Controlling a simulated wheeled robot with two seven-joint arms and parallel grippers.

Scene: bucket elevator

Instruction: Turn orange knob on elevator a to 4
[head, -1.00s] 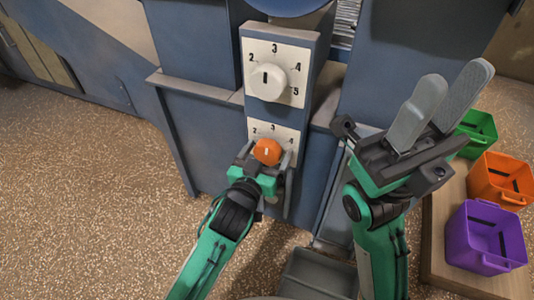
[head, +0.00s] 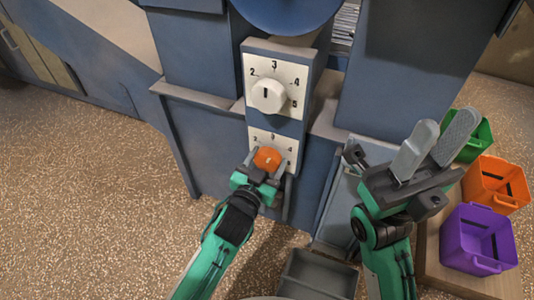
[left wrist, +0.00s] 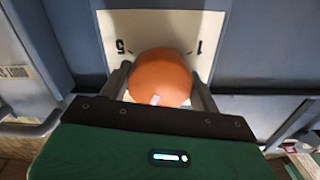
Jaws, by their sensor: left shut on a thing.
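The orange knob (head: 267,158) sits on the lower white dial plate (head: 288,141) of the blue elevator, below a dial with a white knob (head: 268,96). My left gripper (head: 266,168) is shut on the orange knob, one finger on each side. In the left wrist view the knob (left wrist: 160,77) is between the fingers, with upside-down 5 and 1 beyond it. Its white mark leans slightly toward the 4 side in the head view; the exact number it points at cannot be told. My right gripper (head: 445,128) is open and empty at the right, its fingers apart.
Green (head: 474,138), orange (head: 497,182) and purple (head: 478,238) buckets stand on a wooden board at the right. A grey tray (head: 318,274) lies below the elevator. The speckled floor at the left is clear.

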